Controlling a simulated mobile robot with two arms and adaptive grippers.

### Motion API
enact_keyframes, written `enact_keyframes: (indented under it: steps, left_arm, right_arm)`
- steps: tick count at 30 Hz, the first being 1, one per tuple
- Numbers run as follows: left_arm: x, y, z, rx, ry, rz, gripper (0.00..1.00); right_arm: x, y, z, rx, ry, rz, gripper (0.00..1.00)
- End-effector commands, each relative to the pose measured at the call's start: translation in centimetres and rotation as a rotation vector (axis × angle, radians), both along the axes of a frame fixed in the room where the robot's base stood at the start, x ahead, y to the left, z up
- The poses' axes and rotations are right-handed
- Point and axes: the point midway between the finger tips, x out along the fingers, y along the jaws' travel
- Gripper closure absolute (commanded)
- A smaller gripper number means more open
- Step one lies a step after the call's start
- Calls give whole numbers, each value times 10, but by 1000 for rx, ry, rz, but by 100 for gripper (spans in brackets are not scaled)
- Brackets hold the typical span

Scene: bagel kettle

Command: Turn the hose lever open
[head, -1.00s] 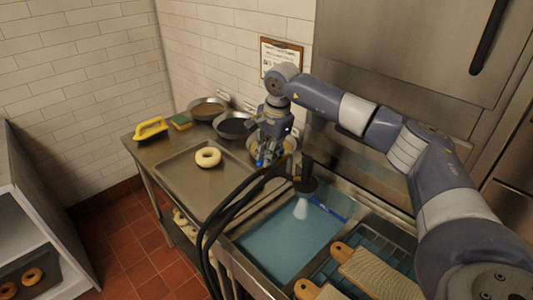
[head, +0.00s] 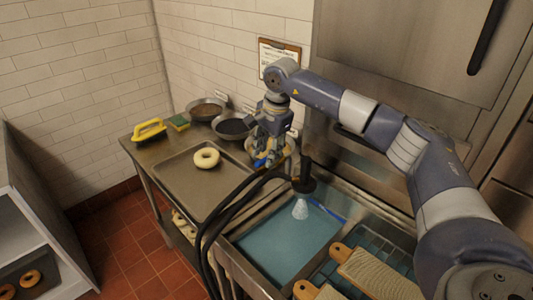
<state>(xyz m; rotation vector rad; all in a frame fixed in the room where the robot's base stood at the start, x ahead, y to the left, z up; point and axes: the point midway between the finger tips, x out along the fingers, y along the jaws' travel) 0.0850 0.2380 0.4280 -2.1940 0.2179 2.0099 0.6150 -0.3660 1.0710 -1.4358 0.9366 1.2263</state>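The black hose (head: 222,218) arches up from the front of the sink to a dark nozzle (head: 304,180) that points down over the basin. A pale spray (head: 300,208) comes out below the nozzle. A small blue piece (head: 262,162), which looks like the hose lever, shows at the tips of my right gripper (head: 268,152). My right gripper points down from above, close to the blue piece; its fingers are small and partly hidden, so I cannot tell whether they are shut on it. My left gripper is not in view.
Blue-tinted water fills the sink basin (head: 278,244). A steel tray (head: 186,186) with a pale bagel (head: 207,158) lies left of the hose. Wooden boards (head: 378,272) lie at front right.

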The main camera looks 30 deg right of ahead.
Motion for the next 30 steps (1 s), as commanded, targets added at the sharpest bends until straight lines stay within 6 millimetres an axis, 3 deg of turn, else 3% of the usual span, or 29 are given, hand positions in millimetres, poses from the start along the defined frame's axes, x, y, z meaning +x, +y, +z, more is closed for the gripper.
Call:
enact_keyframes:
  steps: [9, 15, 21, 30]
  left_arm:
    - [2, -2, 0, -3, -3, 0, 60]
    - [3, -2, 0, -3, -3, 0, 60]
    - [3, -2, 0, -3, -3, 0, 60]
    - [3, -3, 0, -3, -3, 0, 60]
  right_arm:
    - [-12, -3, 67, 1, -6, -1, 66]
    - [-18, -5, 97, 1, -6, -1, 66]
    - [-21, -5, 107, 1, -4, 0, 66]
    - [-21, -5, 107, 1, -3, 0, 66]
